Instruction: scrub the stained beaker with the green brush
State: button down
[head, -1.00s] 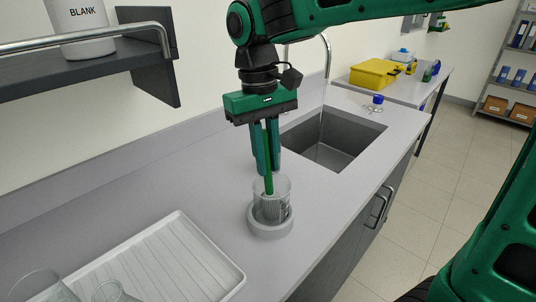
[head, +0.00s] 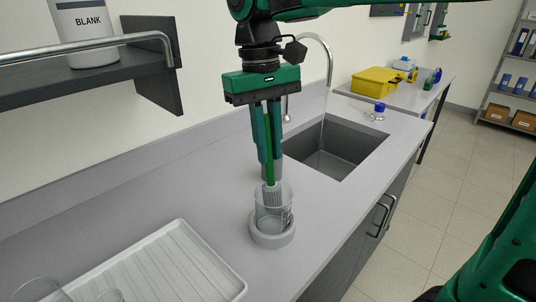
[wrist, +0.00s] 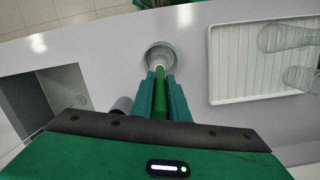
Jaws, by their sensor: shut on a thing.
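A clear glass beaker (head: 272,212) stands upright in a round grey holder (head: 272,240) on the counter. My gripper (head: 268,160) is above it, pointing down, shut on the green handle of the brush (head: 270,150). The pale bristle head sits in the upper part of the beaker, around its mouth. The wrist view shows the brush handle (wrist: 160,98) running between my fingers towards the beaker (wrist: 160,58). I cannot make out the stain clearly, nor whether the bristles touch the glass wall.
A white ridged drying tray (head: 205,262) with clear glassware lies at the left front. A sink (head: 335,150) with a tall tap is behind right. A small grey cylinder (wrist: 122,106) stands near my gripper. A dark shelf (head: 150,75) with a white bottle overhangs at upper left.

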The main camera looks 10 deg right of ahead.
jog(key=shift+r, duration=5.3)
